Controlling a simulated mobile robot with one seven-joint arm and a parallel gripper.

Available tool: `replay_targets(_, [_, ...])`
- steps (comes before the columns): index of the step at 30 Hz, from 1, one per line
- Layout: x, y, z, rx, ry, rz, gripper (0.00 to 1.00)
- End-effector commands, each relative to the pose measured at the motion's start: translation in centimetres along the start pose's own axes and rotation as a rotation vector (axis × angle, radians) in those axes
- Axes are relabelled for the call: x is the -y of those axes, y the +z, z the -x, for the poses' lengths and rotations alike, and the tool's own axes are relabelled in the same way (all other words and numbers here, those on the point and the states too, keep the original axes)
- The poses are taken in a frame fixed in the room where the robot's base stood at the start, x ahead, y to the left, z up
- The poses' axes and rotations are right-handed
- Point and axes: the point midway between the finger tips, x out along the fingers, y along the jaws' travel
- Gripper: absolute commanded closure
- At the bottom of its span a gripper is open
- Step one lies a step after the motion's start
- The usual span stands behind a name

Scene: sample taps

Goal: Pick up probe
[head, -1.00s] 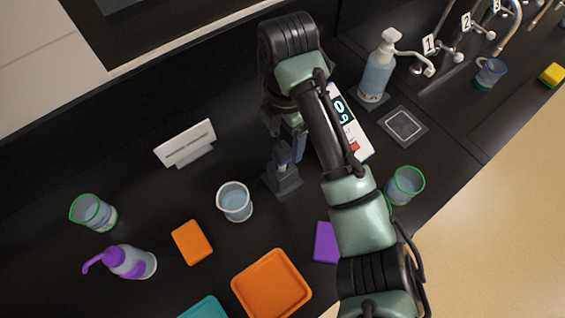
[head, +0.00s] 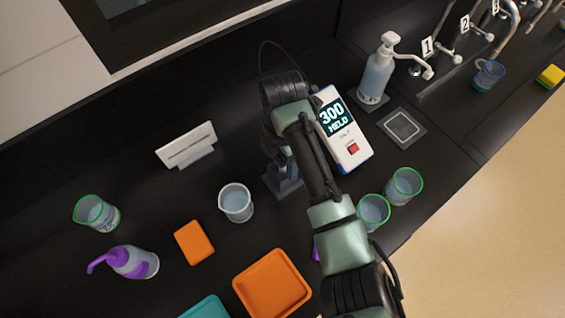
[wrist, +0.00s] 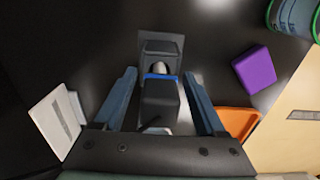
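The probe (wrist: 160,95) has a dark block-like body with a blue band at its far end. In the wrist view it stands in a small dark holder (wrist: 161,46). My gripper (wrist: 160,73) is open, with one finger on each side of the probe and a visible gap on both sides. In the head view the holder (head: 284,187) stands on the black bench, and my gripper and arm hide most of the probe. The white meter (head: 351,150) behind my arm reads 300 HELD.
A clear beaker (head: 236,203) stands left of the holder. A white sign (head: 187,146) is behind it. Two green-rimmed beakers (head: 404,187) (head: 373,212) stand right of my arm. An orange tray (head: 272,284) and orange block (head: 194,243) lie in front.

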Motion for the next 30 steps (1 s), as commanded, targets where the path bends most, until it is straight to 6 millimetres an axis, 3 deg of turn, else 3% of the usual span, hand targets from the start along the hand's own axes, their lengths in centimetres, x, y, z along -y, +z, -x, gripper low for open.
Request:
replay_targets(1, [0.0, 0.0, 0.0, 0.0, 0.0, 0.0, 0.38])
replay_targets(9, [0.0, 0.0, 0.1, 0.0, 0.0, 0.0, 0.86])
replay_targets(12, [0.0, 0.0, 0.1, 0.0, 0.001, 0.0, 1.0])
replay_targets(22, [-0.1, 0.1, 0.7, 0.002, 0.004, 0.0, 1.0])
replay_targets(30, [-0.2, 0.1, 5.5, 0.005, 0.005, 0.003, 1.0])
